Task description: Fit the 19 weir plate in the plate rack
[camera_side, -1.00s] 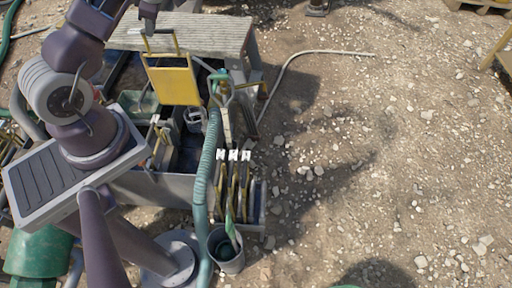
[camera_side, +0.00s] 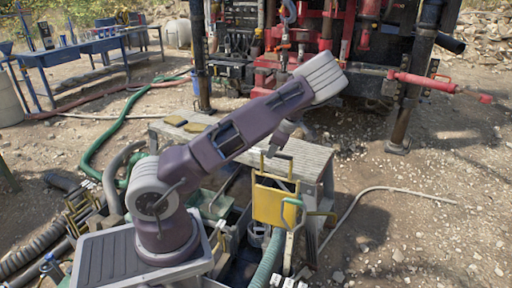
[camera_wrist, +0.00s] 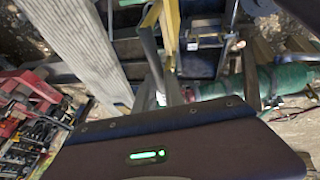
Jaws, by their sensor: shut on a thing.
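The yellow weir plate (camera_side: 274,203) hangs upright below my gripper (camera_side: 273,152) in the side view, beside the wooden bench and above the tank. Any number on the plate is too small to read. In the wrist view a narrow yellow strip of the plate (camera_wrist: 171,30) shows at the top, nearly edge-on. The plate rack is mostly cut off by the bottom edge of the side view. Only white tags (camera_side: 288,283) of the plates standing there show.
The grey wooden bench (camera_side: 318,168) stands close behind the plate. A ribbed green hose (camera_side: 268,262) rises between the tank and the tags. A red drilling rig (camera_side: 330,50) and a blue table (camera_side: 95,45) stand farther back. Gravel at the right is mostly open.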

